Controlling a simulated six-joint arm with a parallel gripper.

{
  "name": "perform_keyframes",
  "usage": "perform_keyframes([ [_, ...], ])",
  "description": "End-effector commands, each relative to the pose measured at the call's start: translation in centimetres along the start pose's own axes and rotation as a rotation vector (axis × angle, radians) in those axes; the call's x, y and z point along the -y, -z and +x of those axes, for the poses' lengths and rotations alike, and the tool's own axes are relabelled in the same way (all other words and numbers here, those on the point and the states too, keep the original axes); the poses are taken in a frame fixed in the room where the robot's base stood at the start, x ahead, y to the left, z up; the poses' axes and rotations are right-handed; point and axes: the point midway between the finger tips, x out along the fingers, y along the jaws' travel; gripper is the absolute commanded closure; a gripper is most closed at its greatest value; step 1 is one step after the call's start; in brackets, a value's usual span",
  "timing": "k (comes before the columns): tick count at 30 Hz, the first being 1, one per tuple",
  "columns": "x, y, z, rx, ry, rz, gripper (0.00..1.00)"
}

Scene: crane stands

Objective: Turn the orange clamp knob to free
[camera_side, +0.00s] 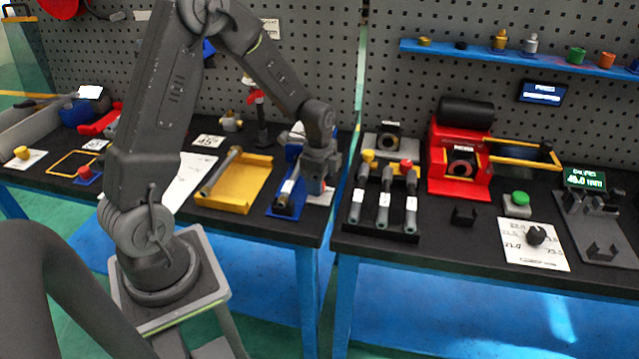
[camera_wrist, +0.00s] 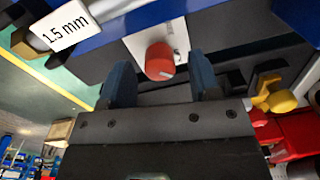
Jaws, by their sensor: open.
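The orange-red clamp knob (camera_wrist: 160,61) has a pale mark on its face and sits on a light grey plate (camera_wrist: 172,38) beside a blue frame (camera_wrist: 120,28) in the wrist view. My gripper (camera_wrist: 162,72) is open, with one dark finger on each side of the knob. Gaps show between the fingers and the knob in this view; their depth relative to it is hard to tell. In the side view my gripper (camera_side: 320,178) is low over the table, right of the blue stand (camera_side: 288,198), and largely hides the knob.
A yellow tray (camera_side: 235,182) with a grey rod lies left of the blue stand. A black rack (camera_side: 382,215) with several grey-handled tools is to the right, across a gap between tables. A yellow knob-like part (camera_wrist: 272,97) shows at the wrist view's right.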

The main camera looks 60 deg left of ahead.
Motion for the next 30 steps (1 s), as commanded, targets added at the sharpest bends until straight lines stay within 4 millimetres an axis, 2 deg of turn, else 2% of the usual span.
perform_keyframes([
  [4,-0.04,-0.02,1.04,0.0,-0.001,0.0,0.43],
  [13,-0.02,0.0,1.24,0.0,0.001,0.0,0.43],
  [27,0.0,0.0,1.2,0.0,0.001,0.0,0.87],
  [30,0.01,0.0,1.19,0.0,0.001,0.0,0.92],
])
